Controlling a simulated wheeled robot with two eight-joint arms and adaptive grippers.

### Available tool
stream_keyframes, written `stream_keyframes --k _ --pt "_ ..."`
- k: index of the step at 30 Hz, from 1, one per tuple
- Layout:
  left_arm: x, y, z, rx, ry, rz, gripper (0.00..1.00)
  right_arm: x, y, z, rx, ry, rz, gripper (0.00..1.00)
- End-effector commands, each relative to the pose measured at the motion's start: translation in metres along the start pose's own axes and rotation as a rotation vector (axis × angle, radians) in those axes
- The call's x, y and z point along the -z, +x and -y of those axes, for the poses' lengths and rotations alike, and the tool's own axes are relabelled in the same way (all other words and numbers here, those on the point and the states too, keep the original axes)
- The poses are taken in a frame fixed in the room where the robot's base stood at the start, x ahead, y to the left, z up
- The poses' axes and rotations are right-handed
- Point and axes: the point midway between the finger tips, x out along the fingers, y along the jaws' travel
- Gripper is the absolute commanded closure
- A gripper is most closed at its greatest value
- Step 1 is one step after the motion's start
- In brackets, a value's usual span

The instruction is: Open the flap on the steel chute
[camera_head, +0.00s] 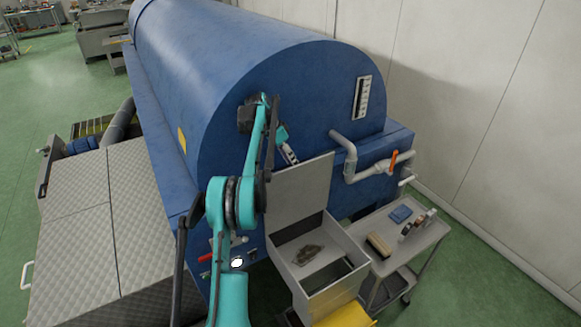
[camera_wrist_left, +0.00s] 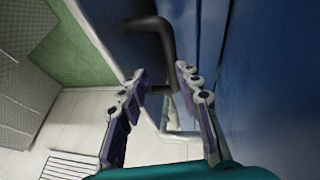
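The steel chute (camera_head: 335,278) is a grey box with an open top at the front of the blue machine. A flat grey panel that looks like its flap (camera_head: 300,192) stands upright at the box's back edge. The inside shows, with a brownish lump (camera_head: 307,254) in it. My left gripper (camera_head: 291,157) is just above the flap's top edge, close to the machine's face. In the left wrist view its fingers (camera_wrist_left: 160,72) are apart with nothing held between them. Whether it touches the flap is hidden. My right gripper is not in view.
The blue machine (camera_head: 220,70) fills the middle. Grey pipes with an orange handle (camera_head: 394,160) stick out right of the chute. A steel cart (camera_head: 408,250) with small items stands beside it. In the left wrist view a dark bent bar (camera_wrist_left: 155,28) lies beyond the fingers.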

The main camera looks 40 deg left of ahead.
Motion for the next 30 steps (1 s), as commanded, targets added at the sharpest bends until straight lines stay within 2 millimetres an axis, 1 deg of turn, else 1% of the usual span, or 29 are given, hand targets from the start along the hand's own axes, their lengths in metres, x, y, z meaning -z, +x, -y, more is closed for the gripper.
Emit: stream_keyframes --k 1,6,10,15,30 --pt "0.005 -0.011 -0.003 -0.001 0.0 0.0 0.66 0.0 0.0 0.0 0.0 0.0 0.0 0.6" --pt "0.017 -0.04 -0.009 0.0 0.001 0.0 0.66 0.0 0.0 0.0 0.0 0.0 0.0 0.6" --pt "0.022 -0.052 -0.011 0.0 0.001 0.0 0.66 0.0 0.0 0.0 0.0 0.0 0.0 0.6" --pt "0.024 -0.059 -0.013 0.0 0.0 0.0 0.66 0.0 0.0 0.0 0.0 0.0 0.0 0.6" --pt "0.024 -0.059 -0.013 0.0 0.0 0.0 0.66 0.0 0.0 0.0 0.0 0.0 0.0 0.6"
